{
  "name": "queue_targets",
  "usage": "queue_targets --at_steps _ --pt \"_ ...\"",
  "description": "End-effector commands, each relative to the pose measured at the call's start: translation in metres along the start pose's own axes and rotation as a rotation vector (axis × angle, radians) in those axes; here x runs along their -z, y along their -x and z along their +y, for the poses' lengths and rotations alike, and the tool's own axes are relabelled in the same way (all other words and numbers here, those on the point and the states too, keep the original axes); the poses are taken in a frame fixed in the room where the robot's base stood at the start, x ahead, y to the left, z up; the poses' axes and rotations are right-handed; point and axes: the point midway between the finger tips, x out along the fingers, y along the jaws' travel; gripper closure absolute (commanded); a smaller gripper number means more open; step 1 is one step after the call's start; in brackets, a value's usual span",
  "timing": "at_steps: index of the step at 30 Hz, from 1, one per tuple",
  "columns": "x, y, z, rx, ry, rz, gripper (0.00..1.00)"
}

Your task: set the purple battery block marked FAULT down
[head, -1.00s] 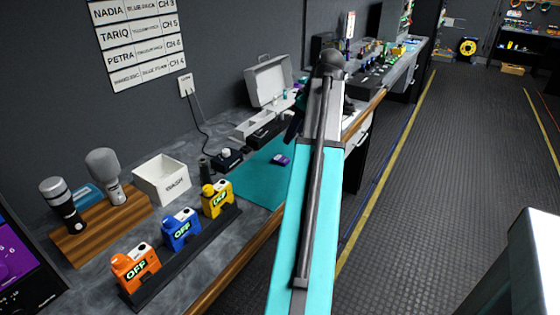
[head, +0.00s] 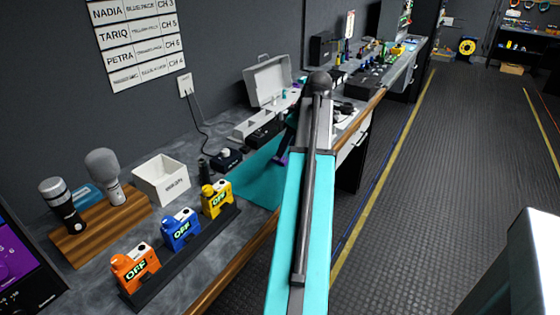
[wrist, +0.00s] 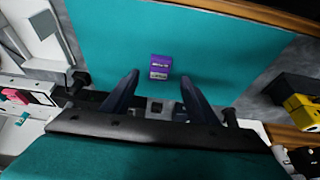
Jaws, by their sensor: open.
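The small purple battery block (wrist: 160,66) lies on the teal mat (wrist: 215,45) in the wrist view. A pale label shows on it, but I cannot read its mark. My gripper (wrist: 160,80) is open, with its two dark fingers apart on either side of the block's near end. I see no finger touching the block. In the head view my gripper (head: 284,150) is low over the teal mat (head: 258,183), and the block is mostly hidden by it there.
Yellow (head: 216,199), blue (head: 181,230) and orange (head: 136,271) packs marked OFF stand in a dark rack at the front. A white bin (head: 162,180), a microphone (head: 104,175) and an open grey case (head: 268,80) stand on the bench. The mat's left part is clear.

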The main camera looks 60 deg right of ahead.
Motion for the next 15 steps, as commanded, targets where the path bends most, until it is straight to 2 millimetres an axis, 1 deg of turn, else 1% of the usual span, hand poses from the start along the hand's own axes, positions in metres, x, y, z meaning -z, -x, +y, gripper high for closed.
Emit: queue_targets --at_steps 5,15 --pt "0.000 -0.010 0.000 0.002 0.000 -0.001 0.47" --pt "0.001 -0.044 0.000 0.002 0.001 -0.001 0.47"
